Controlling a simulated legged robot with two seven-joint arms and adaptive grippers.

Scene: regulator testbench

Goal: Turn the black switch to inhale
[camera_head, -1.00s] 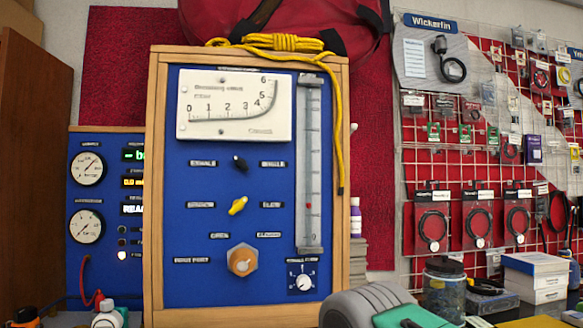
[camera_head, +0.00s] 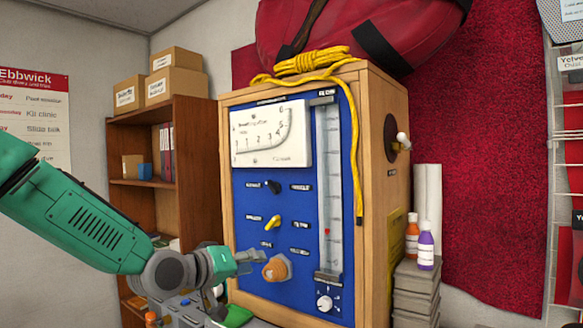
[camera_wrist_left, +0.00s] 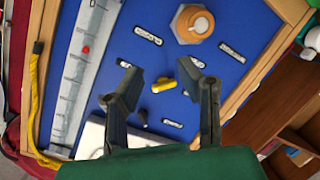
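The black switch (camera_head: 271,187) is a small knob on the blue panel (camera_head: 247,230), below the white meter and above the yellow switch (camera_head: 272,223). Its small labels are too blurred to read. My left gripper (camera_head: 250,258) is in front of the panel's lower left, beside the orange knob (camera_head: 276,269). In the left wrist view, which shows the panel upside down, my left gripper (camera_wrist_left: 160,77) is open and empty. The yellow switch (camera_wrist_left: 164,86) and black switch (camera_wrist_left: 142,117) appear between its fingers, apart from them. My right gripper is not in view.
The wooden cabinet (camera_head: 376,240) frames the panel. A yellow rope (camera_head: 356,150) hangs down its right front edge, and a red bag (camera_head: 350,35) lies on top. Bottles (camera_head: 426,248) stand at the right. A brown shelf (camera_head: 190,140) stands at the left.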

